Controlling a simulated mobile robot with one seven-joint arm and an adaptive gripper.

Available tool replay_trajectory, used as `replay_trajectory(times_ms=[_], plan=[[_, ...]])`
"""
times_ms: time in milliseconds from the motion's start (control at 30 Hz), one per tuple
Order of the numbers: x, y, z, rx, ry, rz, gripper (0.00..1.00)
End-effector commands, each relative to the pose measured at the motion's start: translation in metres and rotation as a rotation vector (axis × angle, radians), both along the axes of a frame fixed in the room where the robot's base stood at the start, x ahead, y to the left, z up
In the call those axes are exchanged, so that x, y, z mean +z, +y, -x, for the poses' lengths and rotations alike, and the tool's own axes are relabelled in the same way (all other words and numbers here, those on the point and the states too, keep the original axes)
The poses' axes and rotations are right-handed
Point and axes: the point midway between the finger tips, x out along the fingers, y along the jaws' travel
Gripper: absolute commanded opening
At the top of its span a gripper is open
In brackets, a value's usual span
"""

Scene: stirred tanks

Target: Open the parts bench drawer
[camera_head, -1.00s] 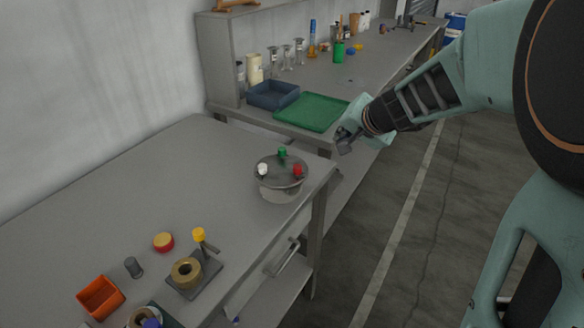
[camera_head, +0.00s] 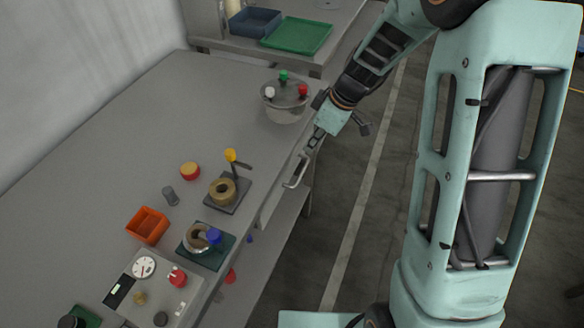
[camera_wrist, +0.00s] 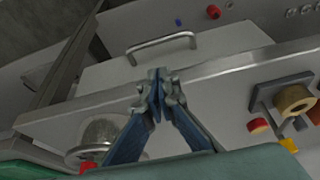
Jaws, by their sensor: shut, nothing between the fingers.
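The parts bench drawer shows below the edge of the grey bench top (camera_head: 110,130), with a bar handle (camera_head: 297,171) on its front. In the wrist view the drawer front (camera_wrist: 185,65) is pale grey and its metal handle (camera_wrist: 162,43) lies beyond my fingertips. The drawer looks closed. My gripper (camera_head: 311,146) is just above and behind the handle, near the bench edge. In the wrist view my gripper (camera_wrist: 158,82) has its fingers together and empty, apart from the handle.
Floor right of the bench is open.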

Motion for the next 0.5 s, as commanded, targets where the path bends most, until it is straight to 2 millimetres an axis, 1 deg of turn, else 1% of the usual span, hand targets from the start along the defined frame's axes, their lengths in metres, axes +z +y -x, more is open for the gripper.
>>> replay_trajectory(times_ms=[167, 233, 500], plan=[[-0.008, 0.001, 0.003, 0.046, 0.005, 0.007, 0.0], [-0.015, 0.004, 0.003, 0.047, 0.006, 0.006, 0.0], [-0.059, 0.019, -0.002, 0.044, 0.007, 0.006, 0.0]])
